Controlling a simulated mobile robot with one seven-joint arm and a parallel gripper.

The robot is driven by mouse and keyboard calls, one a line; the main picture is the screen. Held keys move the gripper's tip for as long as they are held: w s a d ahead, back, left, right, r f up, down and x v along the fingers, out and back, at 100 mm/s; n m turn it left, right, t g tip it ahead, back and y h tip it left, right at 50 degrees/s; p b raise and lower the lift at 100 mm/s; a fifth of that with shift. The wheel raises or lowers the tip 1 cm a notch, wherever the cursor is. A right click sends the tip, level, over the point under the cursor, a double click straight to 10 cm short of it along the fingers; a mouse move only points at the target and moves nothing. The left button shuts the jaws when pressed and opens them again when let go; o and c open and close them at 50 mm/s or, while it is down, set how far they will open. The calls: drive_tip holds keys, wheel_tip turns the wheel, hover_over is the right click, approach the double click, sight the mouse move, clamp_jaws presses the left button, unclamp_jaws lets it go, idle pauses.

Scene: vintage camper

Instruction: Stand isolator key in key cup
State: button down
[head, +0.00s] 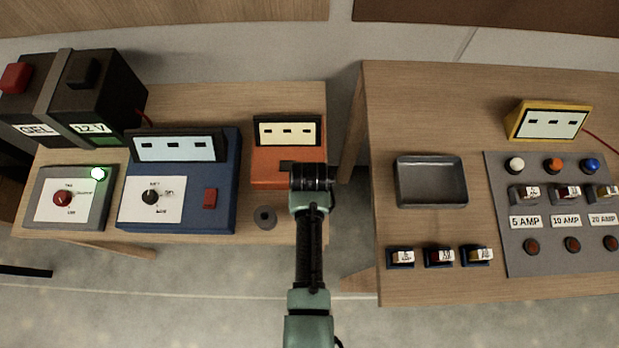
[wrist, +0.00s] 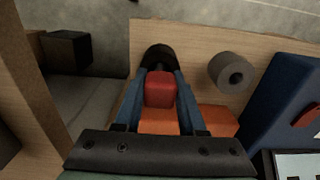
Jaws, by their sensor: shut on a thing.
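The isolator key shows as a red block (wrist: 160,88) between the blue fingers of my gripper (wrist: 159,100) in the wrist view. My gripper is shut on it. A dark rounded shape sits just beyond the red part; I cannot tell whether it belongs to the key. The key cup is a small grey cylinder with a dark central hole (head: 264,217), upright on the left table near its front edge. It also shows in the wrist view (wrist: 232,72), to the right of the key and apart from it. In the head view my gripper (head: 290,166) is over the orange box's right side, and the key is hidden.
The orange meter box (head: 274,168) stands behind the cup, and a blue box (head: 222,192) with a red switch is left of it. A grey isolator box (head: 70,198) and battery (head: 85,95) are further left. A gap separates the right table (head: 400,110), which bears a tray (head: 431,202).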

drive_tip(key=shift+f, duration=0.2)
drive_tip(key=shift+c, duration=2.4)
unclamp_jaws()
drive_tip(key=shift+r, duration=0.15)
